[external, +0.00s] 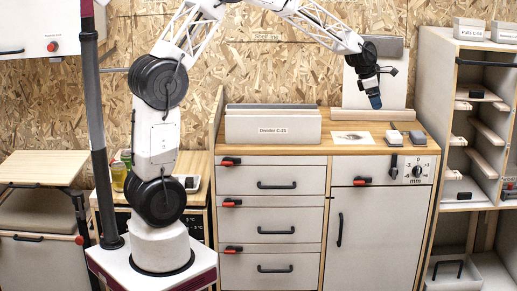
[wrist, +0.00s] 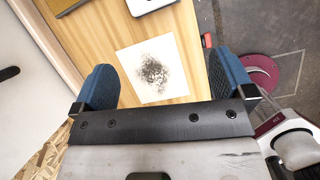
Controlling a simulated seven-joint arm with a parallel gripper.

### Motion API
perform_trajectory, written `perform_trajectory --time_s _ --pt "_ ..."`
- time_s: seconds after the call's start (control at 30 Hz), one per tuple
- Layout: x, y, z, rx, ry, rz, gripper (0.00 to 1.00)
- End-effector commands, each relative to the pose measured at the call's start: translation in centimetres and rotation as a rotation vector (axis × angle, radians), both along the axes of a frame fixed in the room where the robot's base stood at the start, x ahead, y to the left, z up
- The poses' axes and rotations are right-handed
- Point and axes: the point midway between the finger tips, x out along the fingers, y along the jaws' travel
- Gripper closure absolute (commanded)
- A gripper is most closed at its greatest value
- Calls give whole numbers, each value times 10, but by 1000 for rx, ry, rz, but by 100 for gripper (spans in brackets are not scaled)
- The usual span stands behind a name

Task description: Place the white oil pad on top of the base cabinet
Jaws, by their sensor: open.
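The white oil pad (external: 352,138), a flat white square with a dark smudge, lies on the wooden top of the base cabinet (external: 275,178). In the wrist view the pad (wrist: 140,55) lies beyond and partly between the two blue fingers, with the wooden top (wrist: 190,22) around it. My gripper (external: 373,100) hangs above the cabinet top, a little right of the pad in the external view. Its fingers are apart with nothing between them, and it also shows in the wrist view (wrist: 161,84). The pad is not touched by the fingers.
A light box labelled Divider C-15 (external: 273,128) stands left of the pad. Two small blocks, one light (external: 394,138) and one dark (external: 417,137), sit to its right. A pale upright panel (external: 352,90) stands behind my gripper. A shelf unit (external: 447,75) rises at right.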

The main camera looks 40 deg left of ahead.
Motion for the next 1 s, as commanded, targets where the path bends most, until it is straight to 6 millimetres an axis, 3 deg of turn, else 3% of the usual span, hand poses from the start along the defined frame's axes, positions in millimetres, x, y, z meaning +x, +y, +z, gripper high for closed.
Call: perform_trajectory --time_s 0.2,0.5,0.8,1.0 --pt "-60 32 39 95 -64 -239 0" --pt "-155 75 78 237 -140 -606 0" --pt "-255 112 100 374 -200 -976 0" --pt "-323 134 103 459 -229 -1223 0"
